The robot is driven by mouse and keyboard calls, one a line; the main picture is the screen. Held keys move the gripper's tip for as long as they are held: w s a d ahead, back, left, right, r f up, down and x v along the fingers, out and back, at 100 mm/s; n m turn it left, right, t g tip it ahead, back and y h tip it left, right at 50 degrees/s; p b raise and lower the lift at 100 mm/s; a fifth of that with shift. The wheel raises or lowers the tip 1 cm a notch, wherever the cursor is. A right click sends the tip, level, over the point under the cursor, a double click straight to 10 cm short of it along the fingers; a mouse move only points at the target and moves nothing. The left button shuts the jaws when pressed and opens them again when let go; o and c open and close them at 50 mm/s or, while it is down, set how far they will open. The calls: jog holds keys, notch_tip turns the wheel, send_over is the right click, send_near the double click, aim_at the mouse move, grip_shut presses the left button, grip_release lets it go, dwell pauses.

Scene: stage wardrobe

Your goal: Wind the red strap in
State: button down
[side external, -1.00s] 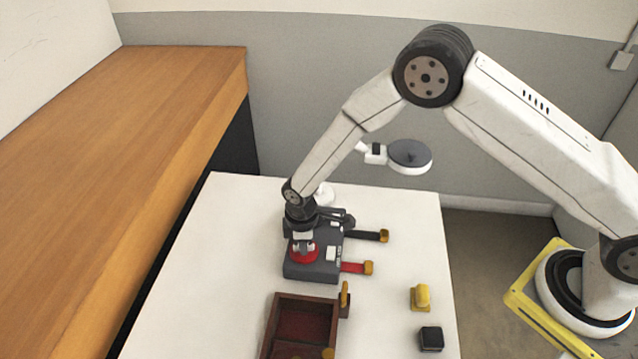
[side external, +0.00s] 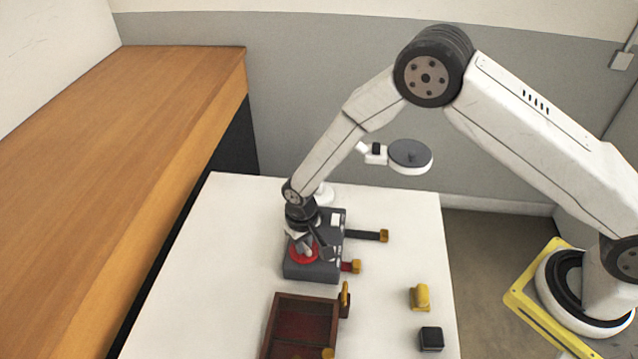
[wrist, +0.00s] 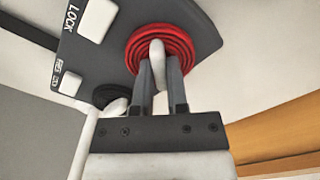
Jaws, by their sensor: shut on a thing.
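The dark grey winder box (side external: 300,271) stands on the white table, with a red spool (side external: 297,260) on its top. In the wrist view the red strap lies coiled in rings (wrist: 186,44) around a white knob (wrist: 157,50). My gripper (wrist: 159,70) is shut on this knob, one finger on either side. It comes down over the spool in the side view (side external: 304,246) and partly hides it. A short length of red strap (side external: 346,267) sticks out of the box's right side, ending in a brass clip (side external: 356,266).
A longer black strap (side external: 362,234) with a brass clip (side external: 384,236) sticks out behind the red one. A brown wooden tray (side external: 273,325), a yellow piece (side external: 420,296) and a black block (side external: 431,339) are nearer the front. A grey disc (side external: 408,154) hangs behind.

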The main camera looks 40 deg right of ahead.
jog(key=m, duration=0.4)
jog(key=shift+m, duration=0.4)
jog(key=m, duration=0.5)
jog(key=c, duration=0.6)
grip_release()
jog(key=shift+c, duration=0.2)
jog(key=shift+r, duration=0.1)
jog(key=shift+r, duration=3.8)
